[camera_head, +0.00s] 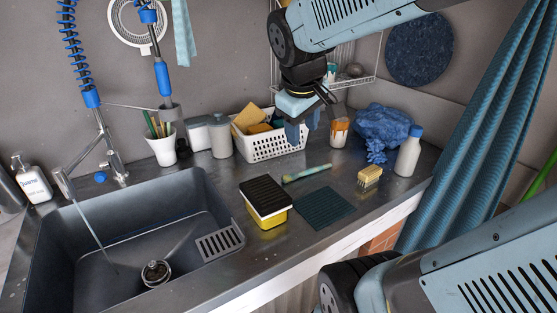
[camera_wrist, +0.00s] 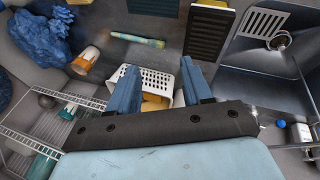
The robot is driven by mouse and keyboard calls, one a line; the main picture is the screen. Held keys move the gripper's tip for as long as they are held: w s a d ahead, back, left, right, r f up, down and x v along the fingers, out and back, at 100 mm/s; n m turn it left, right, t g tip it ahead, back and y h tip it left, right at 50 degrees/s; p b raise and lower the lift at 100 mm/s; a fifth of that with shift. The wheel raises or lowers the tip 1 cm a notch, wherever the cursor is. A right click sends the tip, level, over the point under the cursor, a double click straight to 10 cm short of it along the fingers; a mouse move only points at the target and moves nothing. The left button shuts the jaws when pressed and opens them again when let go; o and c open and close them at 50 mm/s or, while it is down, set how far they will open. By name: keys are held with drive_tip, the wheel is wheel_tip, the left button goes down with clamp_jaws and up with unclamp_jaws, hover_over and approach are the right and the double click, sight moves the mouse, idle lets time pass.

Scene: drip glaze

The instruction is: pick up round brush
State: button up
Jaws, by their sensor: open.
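A slim brush with a teal handle and paler end, which I take for the round brush (camera_head: 307,173), lies flat on the counter between the white basket and the dark ribbed mat. It also shows in the wrist view (camera_wrist: 137,40), upper left, beyond the fingertips. My gripper (camera_head: 303,126) hangs over the right end of the basket, behind and above the brush, apart from it. In the wrist view its two blue fingers (camera_wrist: 159,68) are spread with nothing held between them; the basket shows behind them.
The white basket (camera_head: 268,147) holds sponges. A yellow block brush (camera_head: 370,177), a white bottle (camera_head: 408,152), a blue crumpled cloth (camera_head: 384,125) and an orange-white jar (camera_head: 339,132) stand right. A black-topped yellow box (camera_head: 265,203) and ribbed mat (camera_head: 325,208) lie in front. The sink (camera_head: 130,225) is left.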

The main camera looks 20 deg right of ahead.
drive_tip(key=w+d+f+n+g+h, duration=0.25)
drive_tip(key=w+f+n, duration=0.35)
drive_tip(key=w, duration=0.4)
drive_tip(key=n+g, duration=0.1)
drive_tip(key=n, duration=0.8)
hover_over(299, 173)
drive_tip(key=shift+y, duration=0.25)
wheel_tip(299, 173, down, 15)
drive_tip(key=shift+d+r, duration=0.1)
drive_tip(key=shift+a+x, duration=0.15)
drive_tip(key=shift+x, duration=1.1)
drive_tip(key=shift+a+x, duration=0.1)
drive_tip(key=shift+x, duration=1.2)
drive_tip(key=shift+w, duration=0.1)
clamp_jaws()
